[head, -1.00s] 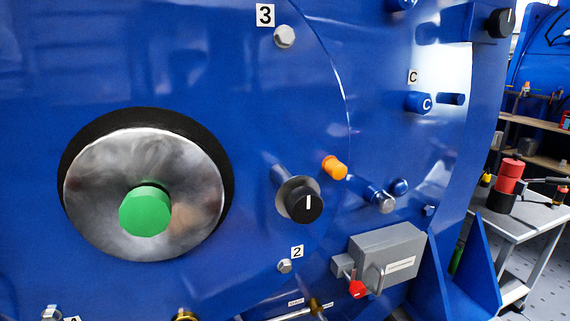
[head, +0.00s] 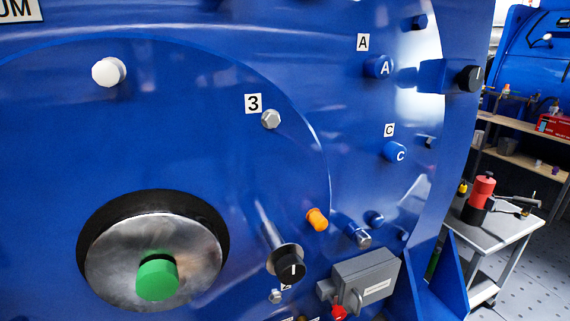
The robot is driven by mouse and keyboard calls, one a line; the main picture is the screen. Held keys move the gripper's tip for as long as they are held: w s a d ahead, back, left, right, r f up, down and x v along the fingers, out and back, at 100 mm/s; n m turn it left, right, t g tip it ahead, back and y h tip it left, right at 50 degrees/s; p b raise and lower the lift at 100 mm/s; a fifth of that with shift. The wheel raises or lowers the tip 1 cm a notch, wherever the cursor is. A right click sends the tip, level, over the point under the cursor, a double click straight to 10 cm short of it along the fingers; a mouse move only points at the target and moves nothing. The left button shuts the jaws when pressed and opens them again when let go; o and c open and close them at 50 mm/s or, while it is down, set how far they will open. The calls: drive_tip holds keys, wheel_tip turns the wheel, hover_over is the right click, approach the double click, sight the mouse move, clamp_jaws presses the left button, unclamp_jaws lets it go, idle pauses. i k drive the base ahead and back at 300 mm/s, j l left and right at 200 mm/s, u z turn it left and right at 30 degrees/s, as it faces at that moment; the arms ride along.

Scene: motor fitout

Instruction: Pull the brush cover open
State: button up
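A grey box-shaped cover (head: 362,270) with a pale label sits low on the blue motor face, right of centre; its label is too small to read, so I cannot confirm it is the brush cover. A small metal handle (head: 357,299) stands on its front, towards the left. A red knob (head: 339,312) is just below and left of the handle, partly cut by the bottom edge. The cover appears shut against the blue housing. My gripper is not in view.
A black knob on a post (head: 288,265) projects left of the cover. An orange plug (head: 317,219) and a metal-ended blue post (head: 359,235) are above it. A blue bracket (head: 436,275) stands right. A shaft with green end (head: 157,280) is at left. A trolley (head: 490,235) stands beyond.

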sight(359, 290)
drive_tip(key=i+j, duration=0.1)
drive_tip(key=j, duration=0.3)
drive_tip(key=i+j, duration=0.15)
drive_tip(key=j, duration=0.2)
drive_tip(key=i+j, duration=0.1)
drive_tip(key=j, duration=0.3)
drive_tip(key=j+z, duration=0.1)
drive_tip(key=z, duration=1.55)
drive_tip(key=i+j, duration=0.05)
